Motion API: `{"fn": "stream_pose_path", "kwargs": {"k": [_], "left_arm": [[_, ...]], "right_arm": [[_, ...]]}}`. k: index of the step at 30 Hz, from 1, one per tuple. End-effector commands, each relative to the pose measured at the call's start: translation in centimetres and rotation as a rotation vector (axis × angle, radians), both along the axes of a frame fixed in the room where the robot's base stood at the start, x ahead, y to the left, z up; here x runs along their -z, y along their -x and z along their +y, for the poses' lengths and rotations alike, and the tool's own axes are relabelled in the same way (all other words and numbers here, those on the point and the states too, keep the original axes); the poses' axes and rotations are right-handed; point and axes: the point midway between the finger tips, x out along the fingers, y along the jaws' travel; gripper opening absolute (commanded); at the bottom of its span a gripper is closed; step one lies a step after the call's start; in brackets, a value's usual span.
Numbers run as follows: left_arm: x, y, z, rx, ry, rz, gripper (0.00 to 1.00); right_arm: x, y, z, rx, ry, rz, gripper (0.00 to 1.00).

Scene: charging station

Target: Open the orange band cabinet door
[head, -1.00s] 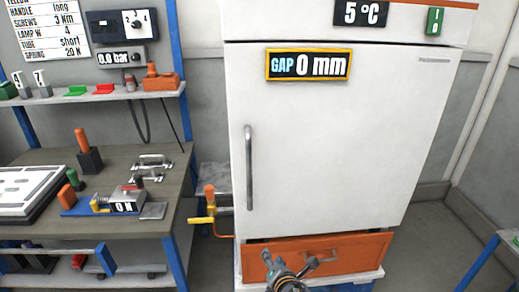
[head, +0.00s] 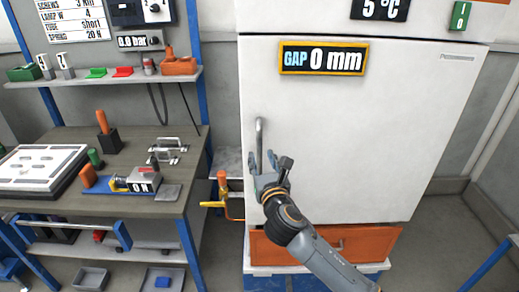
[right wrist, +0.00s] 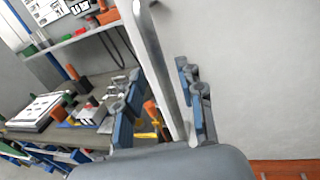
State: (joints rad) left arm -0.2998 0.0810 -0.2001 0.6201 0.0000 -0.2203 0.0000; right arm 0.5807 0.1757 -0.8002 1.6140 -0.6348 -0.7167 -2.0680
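The white cabinet door (head: 360,130) is closed, and its display (head: 322,59) reads "GAP 0 mm". A vertical grey bar handle (head: 259,132) is on the door's left side; it also shows in the right wrist view (right wrist: 162,70). My right gripper (head: 263,162) is at the lower part of this handle. In the right wrist view its fingers (right wrist: 160,108) are apart, one on each side of the bar, with room on both sides. The lower end of the handle is partly hidden by the gripper. My left gripper is not in view.
An orange drawer front (head: 375,243) with a small handle is below the door, partly behind my right arm. A workbench (head: 60,209) with tools and fixtures stands at the left.

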Motion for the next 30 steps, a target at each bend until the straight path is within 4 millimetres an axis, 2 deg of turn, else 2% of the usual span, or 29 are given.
{"fn": "stream_pose_path", "kwargs": {"k": [3, 9, 20, 26, 30], "left_arm": [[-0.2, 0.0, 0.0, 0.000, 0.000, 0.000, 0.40], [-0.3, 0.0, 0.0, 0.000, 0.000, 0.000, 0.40], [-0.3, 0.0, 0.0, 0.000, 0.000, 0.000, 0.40], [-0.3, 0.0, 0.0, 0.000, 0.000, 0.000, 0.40], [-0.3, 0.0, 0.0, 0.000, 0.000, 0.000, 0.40]], "right_arm": [[-0.1, -1.9, 0.4, 0.000, -0.001, 0.001, 0.38], [0.0, -3.6, 0.7, 0.000, -0.001, 0.001, 0.38], [0.0, -4.0, 0.8, -0.001, -0.001, 0.000, 0.38], [0.1, -4.0, 0.8, -0.001, -0.001, 0.001, 0.00], [0.1, -4.0, 0.8, -0.001, -0.001, 0.001, 0.00]]}}
